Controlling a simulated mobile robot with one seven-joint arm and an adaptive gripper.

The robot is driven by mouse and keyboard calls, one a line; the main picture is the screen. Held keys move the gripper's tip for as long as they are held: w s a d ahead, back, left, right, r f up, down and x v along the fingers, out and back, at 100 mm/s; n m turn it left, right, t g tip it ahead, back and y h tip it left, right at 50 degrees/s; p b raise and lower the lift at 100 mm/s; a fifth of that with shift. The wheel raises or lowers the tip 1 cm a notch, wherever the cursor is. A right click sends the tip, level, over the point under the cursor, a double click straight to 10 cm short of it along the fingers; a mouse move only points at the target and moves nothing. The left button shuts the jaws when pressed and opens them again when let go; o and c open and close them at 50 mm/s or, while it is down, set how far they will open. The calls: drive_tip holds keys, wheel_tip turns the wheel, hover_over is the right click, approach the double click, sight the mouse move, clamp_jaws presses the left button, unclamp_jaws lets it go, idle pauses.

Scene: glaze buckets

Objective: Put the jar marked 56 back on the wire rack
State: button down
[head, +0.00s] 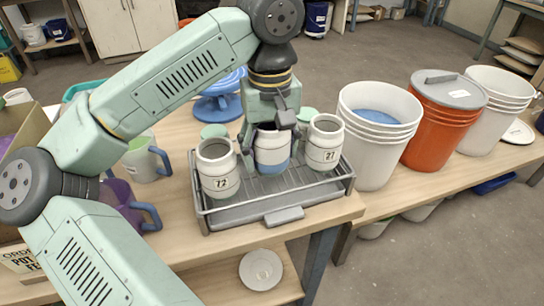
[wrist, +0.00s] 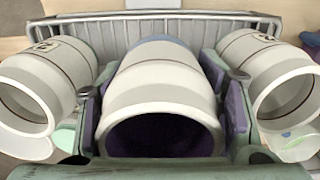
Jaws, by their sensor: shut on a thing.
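My gripper (head: 271,138) is shut on a white jar (head: 272,158) with a blue lower band; no number shows on the side I see. The wrist view shows this jar (wrist: 160,75) between the two fingers, its dark purple mouth facing the camera. It is upright over the wire rack (head: 282,212), between a jar marked 72 (head: 218,172) on the left and a jar that seems marked 27 (head: 323,145) on the right. Both of those stand on the rack. I cannot tell whether the held jar's base touches the rack.
White buckets (head: 378,150) and an orange lidded bucket (head: 440,125) stand close to the right of the rack. A purple mug (head: 120,200) and a pale green mug (head: 143,160) are on the left. A blue banding wheel (head: 218,100) is behind.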

sight(272, 163)
drive_tip(key=shift+s+d+f, duration=0.1)
drive_tip(key=shift+s+f, duration=0.05)
drive_tip(key=shift+f, duration=1.4)
drive_tip(key=shift+f, duration=0.2)
drive_tip(key=c, duration=0.8)
unclamp_jaws()
drive_tip(key=shift+r, duration=0.15)
wheel_tip(272, 163, up, 12)
drive_tip(key=shift+r, duration=0.1)
